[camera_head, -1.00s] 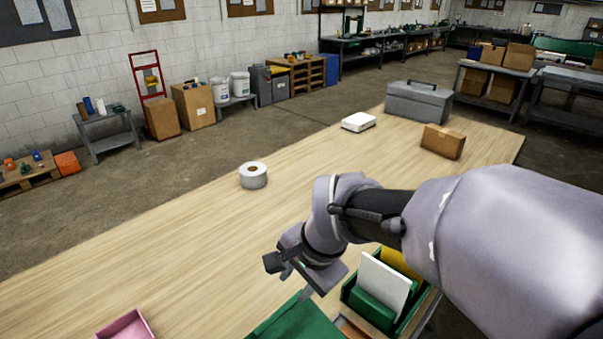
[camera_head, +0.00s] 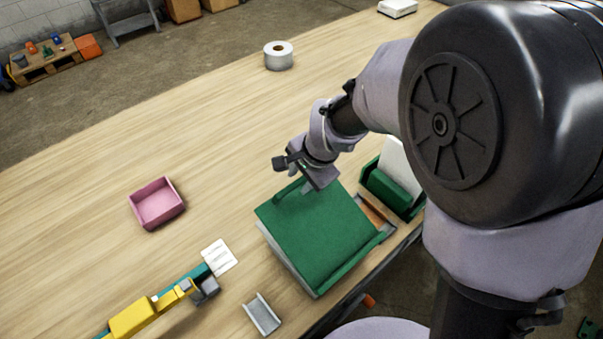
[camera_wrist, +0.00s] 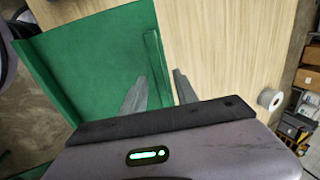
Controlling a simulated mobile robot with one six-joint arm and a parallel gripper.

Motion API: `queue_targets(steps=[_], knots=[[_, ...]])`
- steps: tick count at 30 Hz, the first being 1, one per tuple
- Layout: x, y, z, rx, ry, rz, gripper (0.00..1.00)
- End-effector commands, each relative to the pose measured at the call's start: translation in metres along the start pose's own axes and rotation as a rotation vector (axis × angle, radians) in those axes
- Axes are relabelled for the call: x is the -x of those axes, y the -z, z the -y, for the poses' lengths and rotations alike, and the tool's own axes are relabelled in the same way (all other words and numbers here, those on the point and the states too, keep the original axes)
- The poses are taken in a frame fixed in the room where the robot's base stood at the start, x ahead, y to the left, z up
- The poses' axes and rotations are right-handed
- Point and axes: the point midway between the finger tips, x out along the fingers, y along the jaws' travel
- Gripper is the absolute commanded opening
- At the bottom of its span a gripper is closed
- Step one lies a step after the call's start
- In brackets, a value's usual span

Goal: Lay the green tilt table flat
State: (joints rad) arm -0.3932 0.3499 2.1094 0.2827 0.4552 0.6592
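The green tilt table (camera_head: 320,235) stands on the near part of the wooden bench, its panel raised on a pale base (camera_head: 285,258) and looking tilted. A green lip (camera_head: 355,268) runs along its near right edge. My gripper (camera_head: 308,188) is at the panel's far edge. In the wrist view my gripper (camera_wrist: 161,76) is open, its two grey fingers apart, with the lower end of a narrow green rail (camera_wrist: 153,62) showing between them. The panel (camera_wrist: 90,65) fills the left of that view. Whether the fingers touch the rail I cannot tell.
A green bin with white sheets (camera_head: 385,187) stands close right of the tilt table. A pink tray (camera_head: 157,203), a white paper (camera_head: 219,257), a yellow tool (camera_head: 135,317) and a grey channel piece (camera_head: 262,314) lie left and front. A tape roll (camera_head: 278,56) is farther back.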

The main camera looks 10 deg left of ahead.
Motion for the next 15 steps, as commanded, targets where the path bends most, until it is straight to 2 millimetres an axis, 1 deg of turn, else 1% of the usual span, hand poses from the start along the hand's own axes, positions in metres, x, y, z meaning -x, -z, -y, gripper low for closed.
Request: queue_targets(steps=[1, 3, 5, 15], knots=[[0.0001, 0.0, -0.0001, 0.0, 0.0, 0.0, 0.25], [0.0001, 0.0, -0.0001, 0.0, 0.0, 0.0, 0.11], [0.0002, 0.0, -0.0001, 0.0, 0.0, 0.0, 0.0], [0.0003, 0.0, 0.0, 0.0, 0.0, 0.0, 0.0]])
